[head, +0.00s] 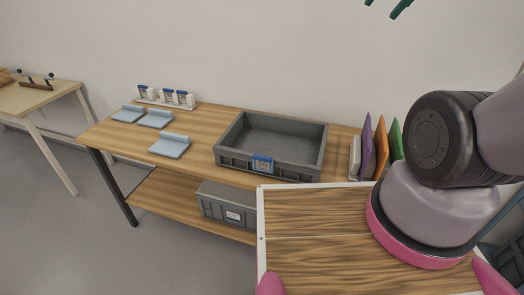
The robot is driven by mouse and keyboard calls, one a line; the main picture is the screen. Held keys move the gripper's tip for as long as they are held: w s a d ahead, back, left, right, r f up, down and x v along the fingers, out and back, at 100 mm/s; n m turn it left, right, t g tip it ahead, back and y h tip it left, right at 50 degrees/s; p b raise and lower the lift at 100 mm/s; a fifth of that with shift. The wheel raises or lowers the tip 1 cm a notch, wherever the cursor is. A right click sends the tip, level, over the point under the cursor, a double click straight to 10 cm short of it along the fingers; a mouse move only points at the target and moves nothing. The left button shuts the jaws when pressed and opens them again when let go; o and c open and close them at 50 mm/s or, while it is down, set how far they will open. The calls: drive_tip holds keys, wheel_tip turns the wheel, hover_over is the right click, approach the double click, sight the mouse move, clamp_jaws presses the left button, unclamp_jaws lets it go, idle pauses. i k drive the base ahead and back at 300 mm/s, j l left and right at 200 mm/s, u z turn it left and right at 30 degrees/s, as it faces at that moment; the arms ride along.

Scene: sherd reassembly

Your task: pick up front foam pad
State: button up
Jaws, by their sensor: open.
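The front foam pad (170,148) is a light blue-grey slab with a raised back edge. It lies flat on the wooden table, left of the grey crate. Two similar pads, the back left pad (127,114) and the back middle pad (155,119), lie behind it. My gripper (385,6) shows only as two dark green fingertips at the top edge, open and apart, far to the right of the pads and high up. The rest of the gripper is out of frame.
A grey open crate (270,135) stands mid-table and looks empty. A rack of small white containers (166,98) is at the back left. Upright coloured folders (375,150) stand at the right. Another grey crate (224,207) sits on the lower shelf (165,192).

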sight(172, 145)
drive_tip(key=j+z, duration=0.15)
drive_tip(key=j, duration=0.5)
drive_tip(key=j+z, duration=0.2)
drive_tip(key=j, duration=0.45)
drive_tip(key=k+j+z, duration=0.15)
drive_tip(key=j, duration=0.5)
